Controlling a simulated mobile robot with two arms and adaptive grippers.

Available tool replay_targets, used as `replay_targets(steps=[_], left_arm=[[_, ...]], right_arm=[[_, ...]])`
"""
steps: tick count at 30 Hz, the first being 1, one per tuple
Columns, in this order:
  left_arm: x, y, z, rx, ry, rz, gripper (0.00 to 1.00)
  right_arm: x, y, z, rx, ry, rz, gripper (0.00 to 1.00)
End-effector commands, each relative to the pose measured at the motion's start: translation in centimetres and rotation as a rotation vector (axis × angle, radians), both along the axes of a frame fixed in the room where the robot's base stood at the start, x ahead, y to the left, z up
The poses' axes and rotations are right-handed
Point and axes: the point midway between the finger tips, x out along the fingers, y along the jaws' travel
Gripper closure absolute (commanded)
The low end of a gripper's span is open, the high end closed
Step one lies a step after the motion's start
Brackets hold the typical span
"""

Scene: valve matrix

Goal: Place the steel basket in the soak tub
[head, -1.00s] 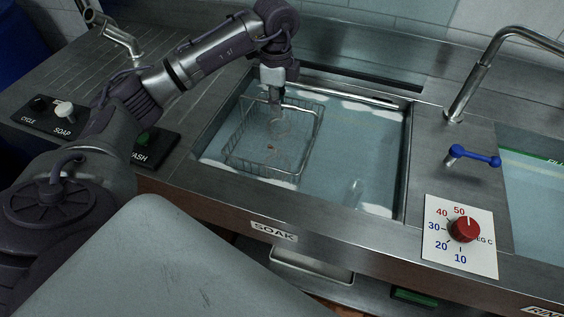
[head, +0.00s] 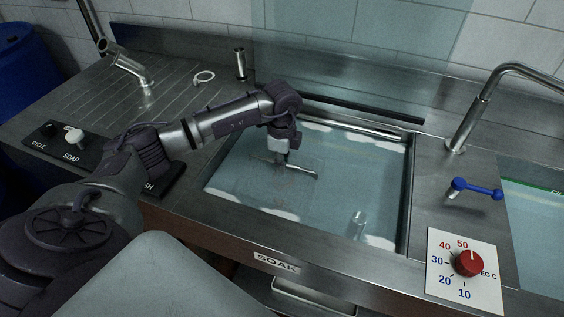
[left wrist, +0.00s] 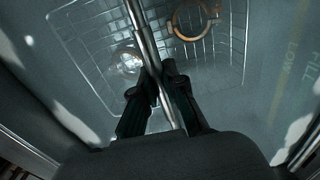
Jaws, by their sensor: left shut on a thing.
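The soak tub (head: 330,212) is a steel sink full of bluish water, with foam along its edges. My left gripper (head: 284,162) reaches down into its left half. In the left wrist view my left gripper (left wrist: 158,92) is shut on the bar handle (left wrist: 143,40) of the steel basket. The wire basket (left wrist: 95,45) hangs below the fingers and holds a brass-coloured ring (left wrist: 195,22) and a shiny round piece (left wrist: 128,62). In the head view the basket is under the water and only its handle (head: 305,171) shows clearly. My right gripper is not in view.
A clear cylinder (head: 357,225) stands in the tub's front right. A red temperature knob (head: 468,263), a blue lever (head: 474,187) and a tall faucet (head: 490,95) are to the right. A soap switch panel (head: 72,143) and a ribbed drainboard (head: 165,90) are left.

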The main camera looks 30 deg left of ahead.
Motion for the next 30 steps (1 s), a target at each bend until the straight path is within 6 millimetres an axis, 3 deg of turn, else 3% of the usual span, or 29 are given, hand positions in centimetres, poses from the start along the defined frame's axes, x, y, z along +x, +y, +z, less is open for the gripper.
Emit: replay_targets(steps=[1,2,6,17,20,30], left_arm=[[0.1,0.0,0.1,-0.001,-0.002,0.0,1.0],[0.0,0.0,0.0,0.0,0.001,0.0,0.85],[0.0,0.0,0.0,0.0,0.001,0.0,0.64],[0.1,0.0,0.5,-0.001,-0.001,0.0,0.64],[0.1,0.0,1.8,0.0,-0.003,0.0,0.64],[0.1,0.0,8.9,-0.001,-0.004,-0.001,0.64]], right_arm=[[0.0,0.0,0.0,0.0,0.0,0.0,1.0],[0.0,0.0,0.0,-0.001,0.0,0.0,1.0],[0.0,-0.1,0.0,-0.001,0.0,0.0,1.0],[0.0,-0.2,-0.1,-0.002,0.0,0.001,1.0],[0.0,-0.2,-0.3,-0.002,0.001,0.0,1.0],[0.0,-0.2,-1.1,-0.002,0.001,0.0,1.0]])
